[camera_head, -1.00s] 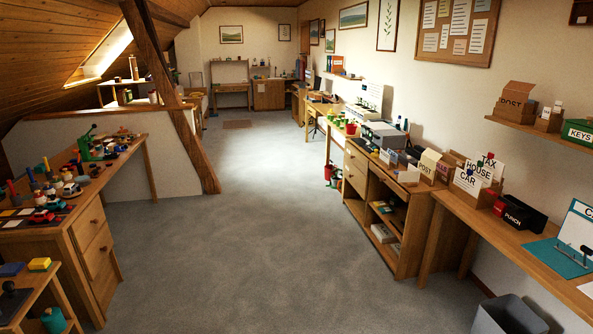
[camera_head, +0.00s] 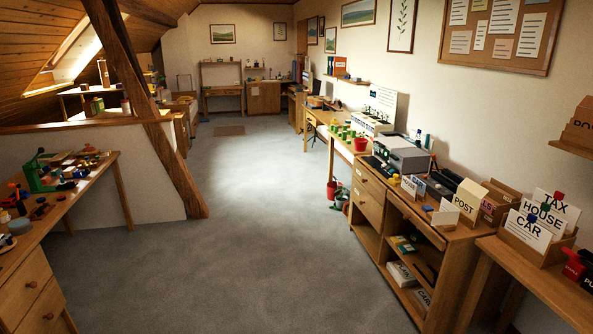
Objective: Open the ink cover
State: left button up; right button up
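Neither of my grippers is in the head view. I cannot make out an ink cover for certain. A grey and black printer-like machine (camera_head: 401,155) stands on the wooden cabinet along the right wall, and it looks shut. A long dark device (camera_head: 446,180) lies in front of it on the same cabinet top. The left workbench (camera_head: 82,191) holds a green hand press (camera_head: 40,174) and several small dark and coloured items too small to tell apart.
Grey carpet (camera_head: 225,255) is clear down the middle. A slanted timber brace (camera_head: 150,120) stands at the left. The open-shelved cabinet (camera_head: 372,205) and a desk with a card holder (camera_head: 537,238) line the right side.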

aim_at(411, 161)
jog(key=i, duration=1.65)
jog(key=i+j+z, duration=0.15)
jog(key=i+z, duration=0.25)
jog(key=i, duration=0.35)
jog(key=i+j+z, duration=0.45)
jog(key=i, duration=0.25)
jog(key=i+j+z, duration=0.4)
jog(key=i+j, duration=0.2)
